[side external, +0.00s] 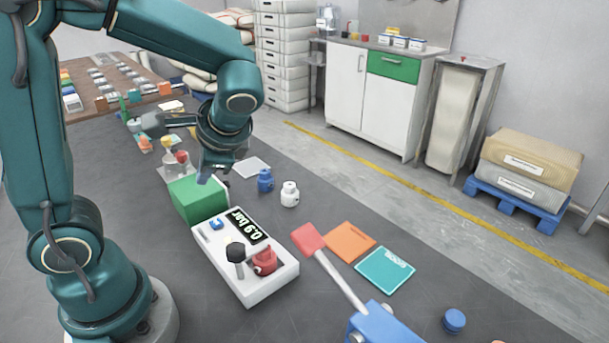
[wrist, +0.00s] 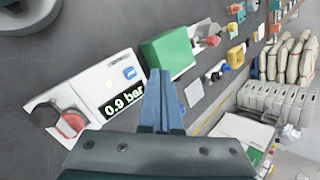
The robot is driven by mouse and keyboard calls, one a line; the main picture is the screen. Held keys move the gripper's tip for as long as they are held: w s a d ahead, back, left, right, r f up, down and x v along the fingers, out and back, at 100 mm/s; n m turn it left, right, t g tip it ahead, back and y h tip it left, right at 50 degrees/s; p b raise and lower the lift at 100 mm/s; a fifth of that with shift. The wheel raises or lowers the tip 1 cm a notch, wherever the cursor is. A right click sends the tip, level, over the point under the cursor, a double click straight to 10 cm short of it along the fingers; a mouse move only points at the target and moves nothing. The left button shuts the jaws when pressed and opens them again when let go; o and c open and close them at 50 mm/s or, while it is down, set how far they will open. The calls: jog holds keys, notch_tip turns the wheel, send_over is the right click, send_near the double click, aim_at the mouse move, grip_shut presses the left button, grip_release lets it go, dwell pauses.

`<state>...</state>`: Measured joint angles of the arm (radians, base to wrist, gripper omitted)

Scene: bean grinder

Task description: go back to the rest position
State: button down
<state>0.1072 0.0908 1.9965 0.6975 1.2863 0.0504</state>
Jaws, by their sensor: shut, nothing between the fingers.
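My gripper (wrist: 161,100) is shut and empty in the wrist view, its two blue-grey fingers together. In the side external view my gripper (side external: 204,178) hangs over the table by the green block (side external: 198,200). It appears above or just in front of the block; I cannot tell whether they touch. The green block also shows in the wrist view (wrist: 168,52), just beyond the fingertips. The white device (side external: 255,283) with the "0.9 bar" display, a black knob (side external: 236,252) and a red part (side external: 264,261) stands next to the green block.
A blue bottle (side external: 265,181) and a white bottle (side external: 289,194) stand right of the block. An orange plate (side external: 350,242), a teal plate (side external: 384,271) and a red-ended lever (side external: 312,242) on a blue base (side external: 385,326) lie nearer. Several small items crowd the far table.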

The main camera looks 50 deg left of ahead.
jog(key=s+d+r+n+t+h, duration=0.1)
jog(key=s+d+n+t+h, duration=0.1)
jog(key=d, duration=0.4)
jog(key=s+d+r+n+t+h, duration=0.1)
jog(key=d+n+t+h, duration=0.2)
jog(key=d+t+h, duration=0.1)
jog(key=shift+s+d+h, duration=0.35)
jog(key=shift+d+h, duration=0.55)
jog(key=shift+d, duration=0.2)
jog(key=shift+r, duration=0.1)
dwell(1.5)
